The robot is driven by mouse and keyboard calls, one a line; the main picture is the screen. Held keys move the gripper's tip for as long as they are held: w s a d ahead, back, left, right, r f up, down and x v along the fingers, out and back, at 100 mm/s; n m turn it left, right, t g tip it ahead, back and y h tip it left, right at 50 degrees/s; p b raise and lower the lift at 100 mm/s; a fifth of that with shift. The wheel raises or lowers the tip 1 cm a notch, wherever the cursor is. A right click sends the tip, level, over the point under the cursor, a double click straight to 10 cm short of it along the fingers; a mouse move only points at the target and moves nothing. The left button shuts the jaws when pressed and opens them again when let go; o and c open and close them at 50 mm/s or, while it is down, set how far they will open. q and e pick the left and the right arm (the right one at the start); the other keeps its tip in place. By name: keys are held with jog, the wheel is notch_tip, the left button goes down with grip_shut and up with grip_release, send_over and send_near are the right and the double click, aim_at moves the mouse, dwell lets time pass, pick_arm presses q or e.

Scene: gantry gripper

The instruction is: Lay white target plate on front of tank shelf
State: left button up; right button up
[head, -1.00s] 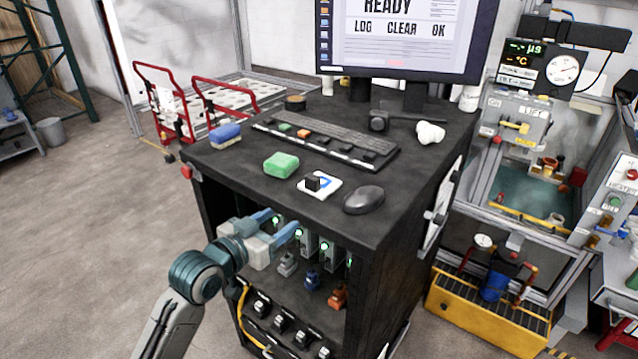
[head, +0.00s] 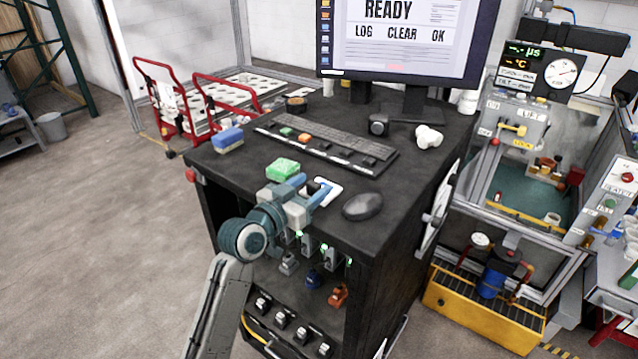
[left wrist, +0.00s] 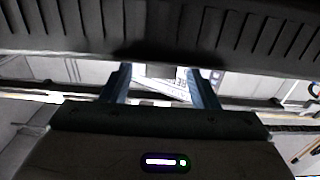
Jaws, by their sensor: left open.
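The white target plate (head: 329,186) appears to be the small white square with a dark block and a blue mark on the dark cabinet top, left of the mouse. My left gripper (head: 311,190) is open at the cabinet's front edge. Its blue fingers point towards the plate and partly cover it. I cannot tell whether they touch it. In the left wrist view the two fingers (left wrist: 160,88) stand apart, with a pale marked surface between them that I cannot identify. The glass tank (head: 535,195) stands at the right; its front shelf is not clear. My right gripper is not in view.
A green sponge block (head: 283,169), a mouse (head: 362,206) and a keyboard (head: 325,148) lie around the plate. A blue sponge (head: 227,139) is further left. A monitor (head: 405,35) stands behind. A yellow crate (head: 480,310) stands below the tank.

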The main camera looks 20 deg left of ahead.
pick_arm(q)
jog(key=shift+x, duration=1)
jog(key=shift+f, duration=0.1)
jog(key=shift+a, duration=0.1)
jog(key=shift+c, duration=0.4)
jog(key=c, duration=1.1)
jog(key=shift+r, duration=0.2)
